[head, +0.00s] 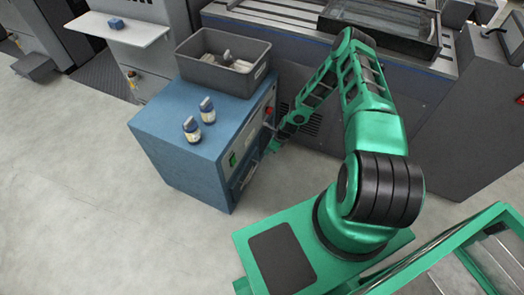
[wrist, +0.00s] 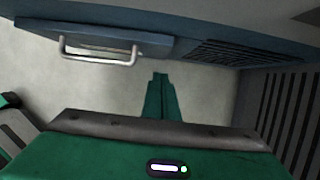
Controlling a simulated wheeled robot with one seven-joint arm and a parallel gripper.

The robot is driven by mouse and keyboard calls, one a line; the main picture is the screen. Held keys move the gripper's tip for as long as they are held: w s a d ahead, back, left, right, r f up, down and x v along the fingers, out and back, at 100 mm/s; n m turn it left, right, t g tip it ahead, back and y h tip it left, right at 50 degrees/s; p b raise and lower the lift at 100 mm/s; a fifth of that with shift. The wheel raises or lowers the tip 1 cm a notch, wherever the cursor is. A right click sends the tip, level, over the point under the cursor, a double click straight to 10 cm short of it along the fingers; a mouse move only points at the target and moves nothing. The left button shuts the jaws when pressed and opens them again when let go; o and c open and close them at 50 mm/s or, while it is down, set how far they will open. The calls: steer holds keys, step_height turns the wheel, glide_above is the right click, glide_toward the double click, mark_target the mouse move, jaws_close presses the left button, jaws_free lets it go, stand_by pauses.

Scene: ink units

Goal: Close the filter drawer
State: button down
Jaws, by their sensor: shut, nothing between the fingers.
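The blue cabinet (head: 175,145) stands left of my arm, with its front face turned toward the arm. The filter drawer (wrist: 150,38) shows at the upper left of the wrist view, its front standing a little out from the cabinet face. Its pale bar handle (wrist: 98,59) runs along that front; in the head view the handle (head: 249,174) is small and low on the cabinet front. My gripper (wrist: 160,76) is shut and empty, to the right of the handle and apart from it. In the head view my gripper (head: 273,147) is close to the cabinet front.
A large grey machine (head: 430,110) rises behind and right of my arm. The dark vent (wrist: 225,52) is right of the drawer. Floor left and in front is clear.

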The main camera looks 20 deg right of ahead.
steer(key=v, duration=0.9)
steer(key=shift+d, duration=0.15)
steer(key=s+d+r+n+g+h, duration=0.1)
steer(key=s+d+r+n, duration=0.25)
steer(key=r, duration=0.85)
steer(key=s+d+r+n+g+h, duration=0.1)
steer(key=s+d+r+n+h, duration=0.25)
steer(key=r, duration=0.75)
steer(key=s+d+r+n+g+y, duration=0.15)
steer(key=s+r+n, duration=0.35)
steer(key=r, duration=0.7)
steer(key=s+r+n+h, duration=0.1)
steer(key=s+r+n, duration=0.4)
steer(key=s+r, duration=0.65)
steer(key=s+a+r+n, duration=0.2)
steer(key=s+a+r, duration=0.1)
steer(key=s, duration=0.3)
steer(key=s+a+r+n+y, duration=0.1)
steer(key=s+a+r+n, duration=0.1)
steer(key=s, duration=0.5)
step_height(320, 180, up, 3)
steer(key=shift+a+f+n, duration=0.1)
steer(key=shift+a+n, duration=0.2)
steer(key=shift+a, duration=0.15)
